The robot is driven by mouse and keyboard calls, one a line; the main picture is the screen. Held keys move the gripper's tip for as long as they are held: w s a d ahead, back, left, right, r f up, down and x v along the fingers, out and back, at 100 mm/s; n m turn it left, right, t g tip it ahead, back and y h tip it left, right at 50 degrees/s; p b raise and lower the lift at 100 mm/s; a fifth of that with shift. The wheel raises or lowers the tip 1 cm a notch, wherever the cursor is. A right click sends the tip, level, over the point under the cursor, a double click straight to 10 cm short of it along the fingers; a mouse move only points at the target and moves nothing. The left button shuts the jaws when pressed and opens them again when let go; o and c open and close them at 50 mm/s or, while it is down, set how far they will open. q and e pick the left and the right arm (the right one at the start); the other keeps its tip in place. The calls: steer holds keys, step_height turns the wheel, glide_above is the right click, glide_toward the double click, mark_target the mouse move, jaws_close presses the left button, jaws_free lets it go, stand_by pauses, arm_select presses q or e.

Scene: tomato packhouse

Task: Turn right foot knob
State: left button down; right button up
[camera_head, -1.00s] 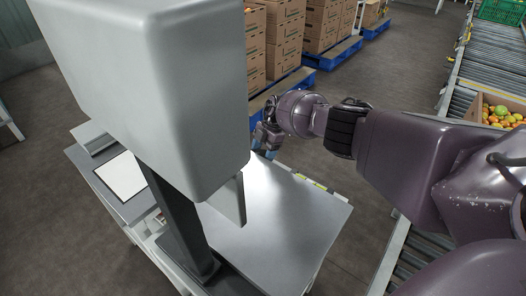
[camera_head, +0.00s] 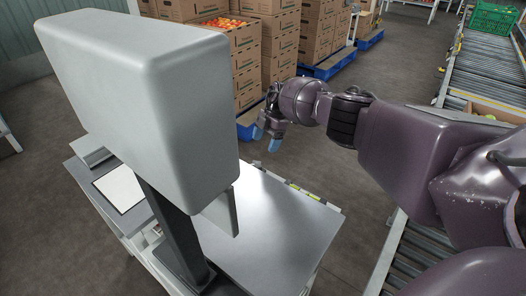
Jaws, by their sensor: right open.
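My right gripper (camera_head: 266,139) is open and empty, with blue fingertips pointing down. It hangs beyond the far edge of the grey scale platform (camera_head: 270,222), apart from it in the picture. The scale's big grey display housing (camera_head: 140,90) stands on a dark column (camera_head: 178,235) and fills the left of the view. No foot knob can be made out; the feet under the platform are hidden. My left gripper is not in view.
The platform stands on a white cart with a white sheet (camera_head: 120,188) at its left. Stacked cartons (camera_head: 285,45) on blue pallets (camera_head: 330,64) stand behind. A roller conveyor (camera_head: 470,75) with a green crate (camera_head: 497,17) runs along the right. The dark floor between is clear.

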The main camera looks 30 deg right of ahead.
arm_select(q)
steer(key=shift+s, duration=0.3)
arm_select(e)
steer(key=shift+v, duration=0.9)
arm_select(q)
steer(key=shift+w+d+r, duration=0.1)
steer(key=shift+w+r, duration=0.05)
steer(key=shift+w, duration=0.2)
